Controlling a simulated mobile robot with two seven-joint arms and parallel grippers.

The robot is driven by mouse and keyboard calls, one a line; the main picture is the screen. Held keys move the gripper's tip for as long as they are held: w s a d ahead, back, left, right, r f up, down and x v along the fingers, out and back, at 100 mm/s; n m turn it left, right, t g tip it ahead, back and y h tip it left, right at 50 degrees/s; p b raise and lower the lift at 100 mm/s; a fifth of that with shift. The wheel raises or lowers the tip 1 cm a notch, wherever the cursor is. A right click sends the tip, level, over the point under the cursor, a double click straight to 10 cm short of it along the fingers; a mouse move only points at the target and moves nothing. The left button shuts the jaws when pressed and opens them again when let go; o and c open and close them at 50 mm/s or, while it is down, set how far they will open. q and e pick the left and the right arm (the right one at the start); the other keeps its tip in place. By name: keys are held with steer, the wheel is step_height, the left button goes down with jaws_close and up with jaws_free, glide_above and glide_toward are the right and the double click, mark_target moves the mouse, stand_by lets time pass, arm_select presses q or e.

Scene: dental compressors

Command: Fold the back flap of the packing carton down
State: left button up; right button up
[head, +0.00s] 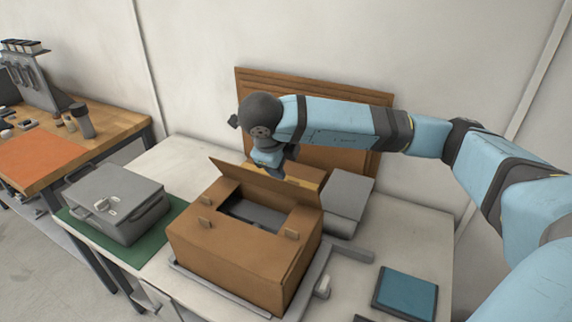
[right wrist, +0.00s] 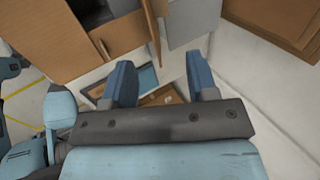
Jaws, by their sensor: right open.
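The brown packing carton (head: 225,250) stands on the white table, with a grey thing (head: 255,213) visible through its top opening. Its back flap (head: 262,183) stands up, tilted, along the far edge. My right gripper (head: 272,168) is just behind and above this flap, pointing down; its fingertips are partly hidden there. In the right wrist view the two blue fingers of the gripper (right wrist: 160,75) are apart with nothing held between them. The carton (right wrist: 125,35) shows there at upper left, with the thin flap (right wrist: 151,25) beside the fingers. My left gripper is not in view.
A grey case (head: 115,205) sits on a green mat (head: 75,222) to the left. A grey box (head: 348,193) stands behind right of the carton. A blue-topped tray (head: 407,290) lies at right front. A brown panel (head: 345,90) leans against the wall behind my right arm.

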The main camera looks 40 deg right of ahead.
steer(key=shift+s+a+r, duration=0.15)
steer(key=shift+a+r, duration=0.1)
steer(key=shift+r, duration=0.25)
